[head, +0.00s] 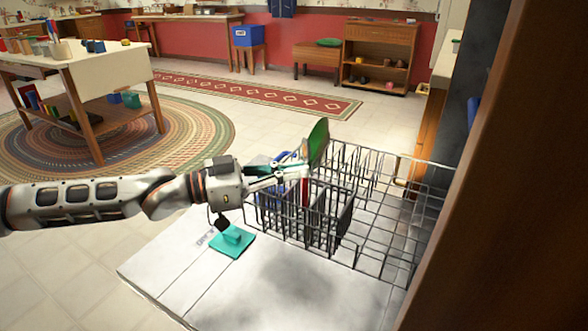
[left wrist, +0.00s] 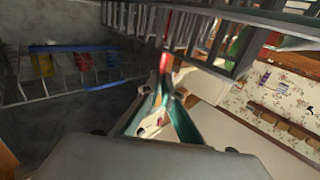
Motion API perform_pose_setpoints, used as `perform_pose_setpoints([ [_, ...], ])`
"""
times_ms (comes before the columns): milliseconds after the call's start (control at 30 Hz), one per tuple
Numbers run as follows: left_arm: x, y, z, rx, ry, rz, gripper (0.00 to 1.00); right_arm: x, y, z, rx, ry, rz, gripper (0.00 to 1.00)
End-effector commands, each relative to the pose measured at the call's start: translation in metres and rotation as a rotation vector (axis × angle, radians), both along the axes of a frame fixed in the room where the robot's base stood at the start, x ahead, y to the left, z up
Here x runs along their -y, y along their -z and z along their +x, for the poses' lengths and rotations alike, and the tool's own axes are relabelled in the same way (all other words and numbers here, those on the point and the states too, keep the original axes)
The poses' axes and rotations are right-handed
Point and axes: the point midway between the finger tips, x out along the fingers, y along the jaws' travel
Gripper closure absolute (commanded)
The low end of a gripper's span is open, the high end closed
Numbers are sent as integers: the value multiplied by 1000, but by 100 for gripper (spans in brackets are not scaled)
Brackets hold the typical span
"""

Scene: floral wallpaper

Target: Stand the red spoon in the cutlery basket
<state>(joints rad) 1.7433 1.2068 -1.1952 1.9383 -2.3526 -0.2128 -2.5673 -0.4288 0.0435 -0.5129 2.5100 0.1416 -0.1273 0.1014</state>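The red spoon (head: 304,190) is a thin upright red shape at the back left part of the cutlery basket (head: 343,222). The dark, divided basket stands at the front of the wire rack. My left gripper (head: 302,172) reaches in from the left, its fingertips at the spoon's upper end. In the left wrist view the fingers (left wrist: 164,88) converge on a red piece of the spoon (left wrist: 166,62), and they look shut on it. The spoon's lower end is hidden by basket walls, so I cannot tell whether it rests on the bottom. My right gripper is out of view.
A green plate (head: 318,142) stands in the wire rack (head: 415,205) just behind my gripper. A blue item (head: 258,162) is partly behind the gripper. A brown panel (head: 500,170) closes off the right.

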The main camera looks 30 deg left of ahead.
Motion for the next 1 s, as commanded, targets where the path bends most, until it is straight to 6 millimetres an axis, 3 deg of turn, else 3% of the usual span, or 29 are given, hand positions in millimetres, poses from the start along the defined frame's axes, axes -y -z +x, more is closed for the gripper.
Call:
perform_pose_setpoints([
  [67, 0, 0, 0, 0, 0, 0, 100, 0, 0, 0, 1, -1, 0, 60],
  [100, 0, 0, 0, 0, 0, 0, 88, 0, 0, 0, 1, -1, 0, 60],
  [167, 0, 0, 0, 0, 0, 0, 76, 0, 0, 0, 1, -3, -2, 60],
  [567, -3, 0, -2, -1, -1, 1, 76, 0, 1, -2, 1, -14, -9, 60],
  [1000, -58, 2, -54, -4, -4, 3, 76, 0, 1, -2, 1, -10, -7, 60],
])
